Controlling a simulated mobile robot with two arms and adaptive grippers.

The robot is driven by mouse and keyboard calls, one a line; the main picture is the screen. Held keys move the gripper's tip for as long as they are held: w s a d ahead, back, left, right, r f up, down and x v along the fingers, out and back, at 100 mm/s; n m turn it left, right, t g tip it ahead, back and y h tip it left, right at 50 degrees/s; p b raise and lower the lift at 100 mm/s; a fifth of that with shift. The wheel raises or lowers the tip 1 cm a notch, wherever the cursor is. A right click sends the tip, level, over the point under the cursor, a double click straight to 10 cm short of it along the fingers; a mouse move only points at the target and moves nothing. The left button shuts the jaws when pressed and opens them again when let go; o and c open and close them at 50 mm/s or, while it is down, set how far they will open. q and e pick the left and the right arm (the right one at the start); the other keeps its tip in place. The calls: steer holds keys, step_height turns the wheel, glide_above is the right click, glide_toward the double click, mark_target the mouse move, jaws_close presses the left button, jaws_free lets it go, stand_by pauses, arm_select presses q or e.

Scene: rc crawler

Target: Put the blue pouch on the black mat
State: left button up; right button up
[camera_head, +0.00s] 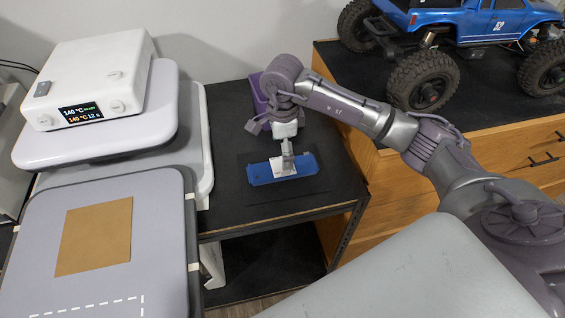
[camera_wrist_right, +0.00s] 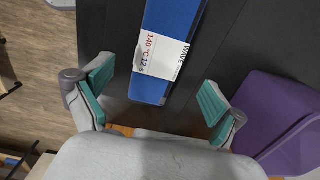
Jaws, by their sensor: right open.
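The blue pouch (camera_head: 262,173) lies flat on the black mat (camera_head: 285,195), on the dark side table. It has a white label with print, which reads "140 °C 12 s" in the right wrist view, where the pouch (camera_wrist_right: 150,90) also shows. My right gripper (camera_head: 287,150) is directly over the pouch and hides part of its middle. In the right wrist view the two teal-padded fingers (camera_wrist_right: 157,92) are spread wide on either side of the pouch, not touching it. My left gripper is not in view.
A purple bin (camera_head: 259,95) stands behind my right gripper. A white heat press (camera_head: 95,80) with a display is at the left, with a brown sheet (camera_head: 95,236) on its grey pad. A blue crawler (camera_head: 480,25) stands on the wooden cabinet (camera_head: 400,170) at the right.

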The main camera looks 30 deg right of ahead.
step_height(320, 180, up, 6)
steer(key=b, duration=0.1)
steer(key=shift+r, duration=0.1)
stand_by(0.4)
